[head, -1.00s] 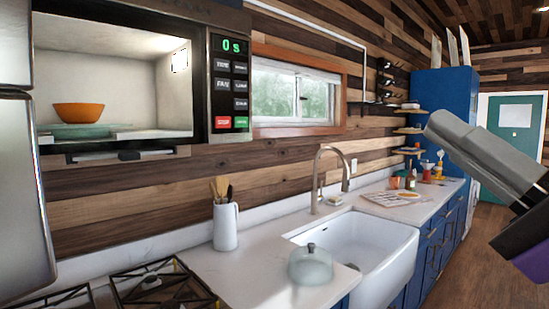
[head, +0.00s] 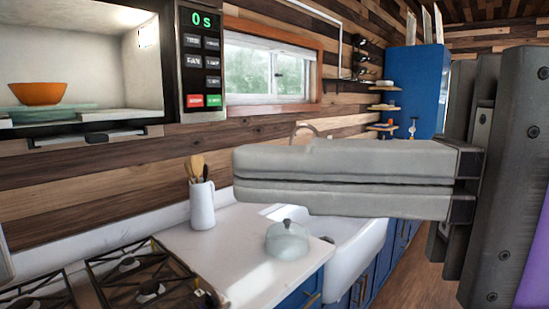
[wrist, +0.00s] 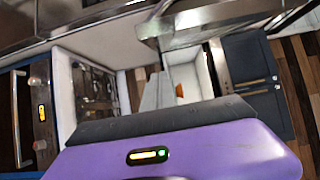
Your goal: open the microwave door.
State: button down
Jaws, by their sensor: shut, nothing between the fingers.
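The microwave (head: 203,60) is at the upper left of the head view, with its control panel showing a green 0 s. Its lit interior (head: 70,50) shows clearly, and I see no opaque door panel across the front. I cannot tell where the door stands. An orange bowl (head: 38,93) sits inside on a pale greenish plate. My gripper (head: 238,180) is shut and empty, in front of the camera at the right, its fingers pointing left. In the picture its tips are right of and below the microwave, apart from it. Its fingers also show in the wrist view (wrist: 158,92).
Below the microwave are a gas hob (head: 130,280) and a white counter (head: 235,235) with a utensil jug (head: 202,205) and a glass dome (head: 287,240). The sink (head: 350,250) is partly hidden behind my gripper. A window (head: 265,75) is right of the microwave.

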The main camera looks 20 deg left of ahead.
jog(key=s+a+p, duration=0.2)
jog(key=s+a, duration=0.3)
jog(key=a, duration=0.2)
jog(key=shift+s+a, duration=0.2)
jog(key=shift+s, duration=0.05)
